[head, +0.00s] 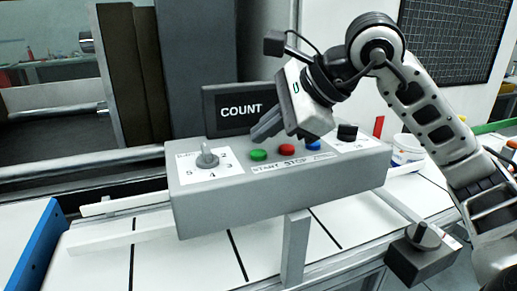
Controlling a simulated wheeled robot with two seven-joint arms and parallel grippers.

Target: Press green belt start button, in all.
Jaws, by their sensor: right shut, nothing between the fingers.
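The green start button (258,155) sits on the sloped top of a grey control box (230,202), above a "START" label. A red button (287,150) is just to its right, above "STOP", and a blue button (313,145) is further right. My right gripper (256,138) is shut and empty, with its fingertips just above and behind the green button in the picture. Whether they touch it I cannot tell. The green button is fully visible. My left gripper is not in view.
A rotary knob (207,157) with a number dial is left of the buttons. A dark "COUNT" display (240,108) stands behind the box. A black switch (347,132) is at the right end. A white tub (407,150) stands further right. White panels lie below.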

